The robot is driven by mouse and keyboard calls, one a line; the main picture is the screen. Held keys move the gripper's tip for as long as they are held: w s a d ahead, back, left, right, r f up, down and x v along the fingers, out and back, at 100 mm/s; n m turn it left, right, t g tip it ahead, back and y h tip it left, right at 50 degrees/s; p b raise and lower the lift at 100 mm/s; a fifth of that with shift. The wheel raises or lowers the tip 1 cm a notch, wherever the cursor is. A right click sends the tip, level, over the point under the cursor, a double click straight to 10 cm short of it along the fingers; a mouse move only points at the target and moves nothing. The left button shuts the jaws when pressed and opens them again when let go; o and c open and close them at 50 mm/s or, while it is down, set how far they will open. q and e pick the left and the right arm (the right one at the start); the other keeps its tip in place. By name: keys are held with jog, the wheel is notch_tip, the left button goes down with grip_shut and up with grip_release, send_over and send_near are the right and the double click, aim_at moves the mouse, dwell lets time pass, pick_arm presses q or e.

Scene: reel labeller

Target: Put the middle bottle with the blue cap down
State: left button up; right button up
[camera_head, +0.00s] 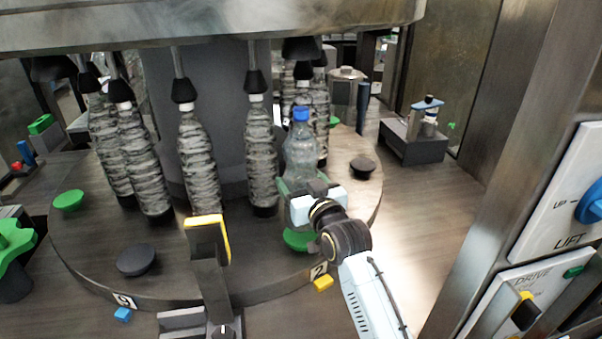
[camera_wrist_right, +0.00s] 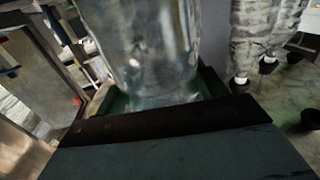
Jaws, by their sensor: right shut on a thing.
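The bottle with the blue cap (camera_head: 301,148) is clear and stands upright over the right part of the round turntable (camera_head: 190,278). My right gripper (camera_head: 305,190) is shut on its lower part. In the right wrist view the clear bottle (camera_wrist_right: 150,55) fills the upper middle, between the jaws. A green round pad (camera_head: 300,240) shows just below the gripper on the turntable. Whether the bottle's base touches anything is hidden by the gripper. My left gripper is not in view.
Several wrapped bottles with white caps, such as this one (camera_head: 198,160), stand under dark heads around the column. A yellow-edged post (camera_head: 207,240) rises in front. A steel pillar and the lift panel (camera_head: 560,200) stand at the right. A dark pad (camera_head: 137,260) on the turntable is empty.

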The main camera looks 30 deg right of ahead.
jog(key=shift+f, duration=1.65)
jog(key=shift+f, duration=0.15)
jog(key=o, duration=1.8)
jog(key=shift+f, duration=0.15)
jog(key=shift+s, duration=0.35)
jog(key=s, duration=0.3)
jog(key=s+b, duration=0.1)
jog(key=s, duration=0.7)
jog(key=shift+s+a, duration=0.15)
jog(key=shift+a, duration=0.2)
